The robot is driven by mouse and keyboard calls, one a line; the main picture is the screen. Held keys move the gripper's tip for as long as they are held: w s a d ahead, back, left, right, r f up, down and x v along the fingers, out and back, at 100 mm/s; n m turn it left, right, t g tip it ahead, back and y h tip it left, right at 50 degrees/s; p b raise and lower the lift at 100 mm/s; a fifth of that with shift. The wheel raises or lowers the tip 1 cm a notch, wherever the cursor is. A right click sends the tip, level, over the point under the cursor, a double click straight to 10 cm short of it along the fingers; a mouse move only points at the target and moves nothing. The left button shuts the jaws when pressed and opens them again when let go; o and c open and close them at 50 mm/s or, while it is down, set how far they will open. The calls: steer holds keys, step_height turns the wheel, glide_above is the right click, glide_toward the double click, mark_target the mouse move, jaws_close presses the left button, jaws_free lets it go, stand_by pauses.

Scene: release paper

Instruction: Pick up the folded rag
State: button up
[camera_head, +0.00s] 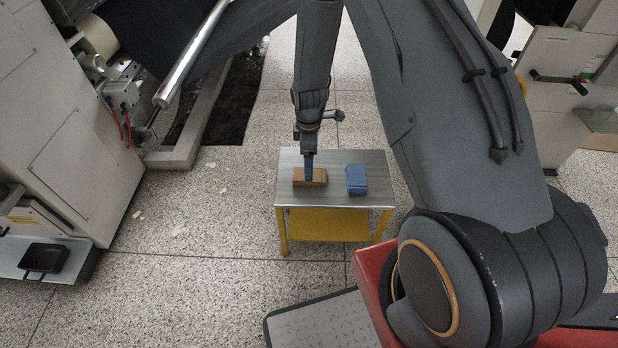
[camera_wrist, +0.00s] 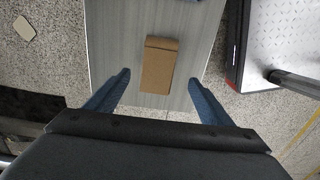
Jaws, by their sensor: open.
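A blue, soft-looking folded bundle (camera_head: 356,180), which looks like the folded rag, lies on the right half of a small metal-topped table (camera_head: 335,160). A brown block-shaped item (camera_head: 311,177) lies on the table's left half. My gripper (camera_head: 309,178) points down over the brown item in the head view. In the wrist view the blue fingers (camera_wrist: 157,92) are spread wide and empty, with the brown item (camera_wrist: 159,65) between and beyond their tips. Whether the fingers touch the tabletop cannot be told. The blue bundle does not show in the wrist view.
The table has a yellow lower shelf (camera_head: 330,225). A large pale machine (camera_head: 65,120) stands at left, another (camera_head: 570,85) at right. A dark floor pit (camera_head: 237,100) lies behind the table at left. Speckled floor (camera_head: 200,270) is open to the table's left and front.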

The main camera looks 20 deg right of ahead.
step_height(320, 180, down, 6)
steer(key=shift+w+r, duration=0.15)
stand_by(0.3)
steer(key=c, duration=1.2)
steer(key=shift+r, duration=0.15)
